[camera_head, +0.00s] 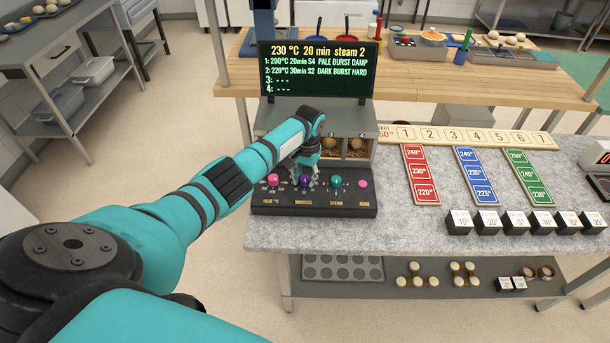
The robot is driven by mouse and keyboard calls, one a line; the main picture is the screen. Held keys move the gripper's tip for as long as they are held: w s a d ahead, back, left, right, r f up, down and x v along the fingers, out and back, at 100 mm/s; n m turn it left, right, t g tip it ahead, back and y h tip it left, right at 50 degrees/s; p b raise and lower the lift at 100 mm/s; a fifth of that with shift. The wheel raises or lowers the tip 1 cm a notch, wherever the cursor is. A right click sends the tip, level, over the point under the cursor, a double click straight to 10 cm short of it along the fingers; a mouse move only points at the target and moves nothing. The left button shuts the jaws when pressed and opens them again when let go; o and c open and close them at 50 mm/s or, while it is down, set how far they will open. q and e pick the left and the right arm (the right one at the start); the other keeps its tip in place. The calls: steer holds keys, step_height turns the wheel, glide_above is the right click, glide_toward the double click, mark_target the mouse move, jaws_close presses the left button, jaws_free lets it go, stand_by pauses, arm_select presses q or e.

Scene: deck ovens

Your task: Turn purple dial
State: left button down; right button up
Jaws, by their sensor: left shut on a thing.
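The control panel (314,203) stands on the grey stone counter, with a row of coloured dials on its sloped face. The purple dial (305,182) is second from the left, above the label for minutes. My left gripper (304,181) reaches in from the left and points down over it, shut on the purple dial. Its fingers partly cover the dial and the scale around it. The display (317,70) reads 230 °C, 20 min, steam 2. My right gripper is out of view.
A pink heat dial (273,179) is close left of the fingers; a teal steam dial (336,182) and pink bake button (362,184) are to the right. Red (420,174), blue and green strips and several black blocks (486,221) lie farther right on the counter.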

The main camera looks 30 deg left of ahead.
mark_target(305, 180)
arm_select(q)
steer(key=m, duration=0.5)
steer(key=shift+m, duration=0.3)
steer(key=m, duration=0.5)
steer(key=shift+t, duration=0.3)
steer(key=shift+m, duration=0.3)
steer(key=shift+r, duration=0.1)
steer(key=c, duration=0.9)
jaws_free()
steer(key=shift+c, duration=0.2)
steer(key=shift+r, duration=0.15)
step_height(305, 180, up, 12)
steer(key=shift+s+d+f, duration=0.15)
steer(key=shift+s+f, duration=0.05)
steer(key=shift+s, duration=0.05)
